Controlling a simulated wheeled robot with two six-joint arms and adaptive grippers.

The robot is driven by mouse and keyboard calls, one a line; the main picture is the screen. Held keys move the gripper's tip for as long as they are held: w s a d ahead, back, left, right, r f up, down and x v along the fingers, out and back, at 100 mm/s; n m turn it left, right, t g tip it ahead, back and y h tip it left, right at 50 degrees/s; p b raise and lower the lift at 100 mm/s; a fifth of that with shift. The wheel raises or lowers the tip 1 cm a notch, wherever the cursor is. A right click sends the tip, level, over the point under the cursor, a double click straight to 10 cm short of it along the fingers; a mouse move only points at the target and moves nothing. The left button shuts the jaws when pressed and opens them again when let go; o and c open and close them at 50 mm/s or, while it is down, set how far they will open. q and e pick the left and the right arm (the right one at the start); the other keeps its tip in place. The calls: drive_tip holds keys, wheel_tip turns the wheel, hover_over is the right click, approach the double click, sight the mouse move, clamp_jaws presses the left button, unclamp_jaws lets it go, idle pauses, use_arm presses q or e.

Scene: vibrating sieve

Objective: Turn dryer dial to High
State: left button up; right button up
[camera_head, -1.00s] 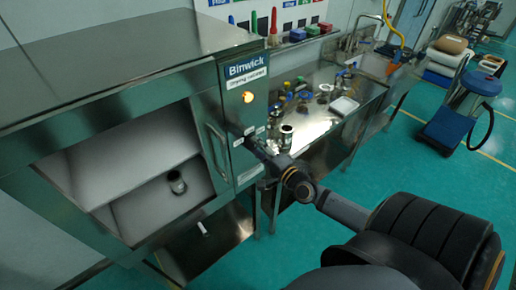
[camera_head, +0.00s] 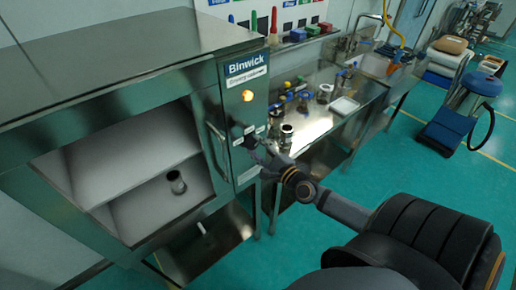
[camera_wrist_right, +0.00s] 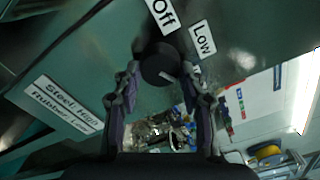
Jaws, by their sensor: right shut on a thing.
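The dryer is the steel cabinet marked Binwick (camera_head: 246,66), with an orange lamp (camera_head: 247,96) lit on its front panel. In the right wrist view its black round dial (camera_wrist_right: 160,64) sits beside labels reading Off (camera_wrist_right: 163,14) and Low (camera_wrist_right: 202,39). A small pale mark shows on the dial, but I cannot tell which setting it points to. My right gripper (camera_wrist_right: 160,77) is shut on the dial, a finger on each side. In the head view my right gripper (camera_head: 261,151) is at the panel and hides the dial. My left gripper is not in view.
A label on the panel reads Steel: High, Rubber: Low (camera_wrist_right: 62,103). The dryer's chamber is open, with a small metal container (camera_head: 176,182) inside. A steel bench (camera_head: 342,127) with several jars and bottles stands right of the dryer.

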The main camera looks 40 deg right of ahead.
idle(0.3)
drive_tip(key=o, duration=1.1)
drive_tip(key=shift+o, duration=0.2)
drive_tip(key=s, duration=0.7)
drive_tip(key=shift+s+d, duration=0.15)
drive_tip(key=shift+d, duration=0.15)
